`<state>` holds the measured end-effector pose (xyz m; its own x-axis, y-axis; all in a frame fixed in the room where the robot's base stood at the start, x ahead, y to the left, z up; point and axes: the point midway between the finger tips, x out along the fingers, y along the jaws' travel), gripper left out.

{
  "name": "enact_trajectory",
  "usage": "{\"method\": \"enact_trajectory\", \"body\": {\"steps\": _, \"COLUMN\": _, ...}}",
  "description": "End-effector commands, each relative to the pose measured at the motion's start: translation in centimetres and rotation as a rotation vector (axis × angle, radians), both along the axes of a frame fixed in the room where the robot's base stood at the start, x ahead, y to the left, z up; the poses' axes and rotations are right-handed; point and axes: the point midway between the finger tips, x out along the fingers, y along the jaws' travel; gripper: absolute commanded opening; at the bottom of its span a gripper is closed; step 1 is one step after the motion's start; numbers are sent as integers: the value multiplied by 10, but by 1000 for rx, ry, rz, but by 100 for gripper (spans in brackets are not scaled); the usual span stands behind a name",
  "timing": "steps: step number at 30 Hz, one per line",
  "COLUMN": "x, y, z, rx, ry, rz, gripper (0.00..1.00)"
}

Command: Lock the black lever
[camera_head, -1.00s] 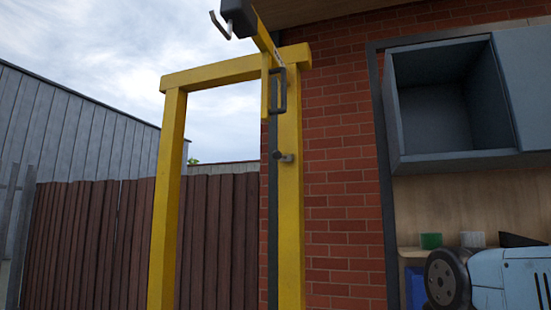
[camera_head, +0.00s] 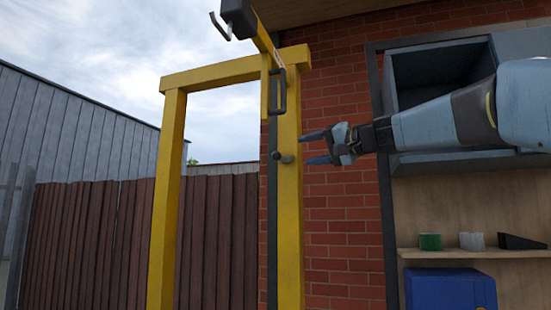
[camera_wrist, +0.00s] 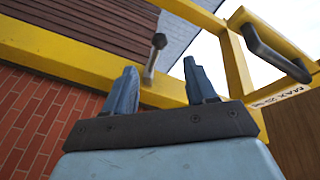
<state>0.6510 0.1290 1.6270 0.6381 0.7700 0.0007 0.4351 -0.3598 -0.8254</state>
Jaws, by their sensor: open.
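A small lever (camera_head: 286,159) with a black knob and a grey stem sticks out of the right yellow post (camera_head: 290,215) of the frame. In the wrist view the lever (camera_wrist: 154,58) lies ahead, between and beyond my two blue fingertips. A black D-shaped handle (camera_head: 281,92) is on the yellow part above it; it also shows at upper right in the wrist view (camera_wrist: 270,52). My gripper (camera_head: 315,148) is open and empty, just right of the lever and at about its height, with fingers pointing left. It appears apart from the lever.
A red brick wall (camera_head: 340,215) stands behind the post. A grey open cabinet (camera_head: 435,70) and a shelf (camera_head: 470,253) with small blocks are at right. A blue box (camera_head: 450,290) sits below the shelf. A brown fence (camera_head: 90,240) is at left.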

Motion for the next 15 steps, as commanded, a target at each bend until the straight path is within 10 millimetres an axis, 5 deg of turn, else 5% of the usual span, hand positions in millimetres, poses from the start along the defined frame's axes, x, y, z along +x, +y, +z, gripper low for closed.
{"method": "enact_trajectory", "body": {"steps": 15, "x": 51, "y": 60, "z": -1, "rx": -1, "ry": 1, "rz": 0, "gripper": 56}}
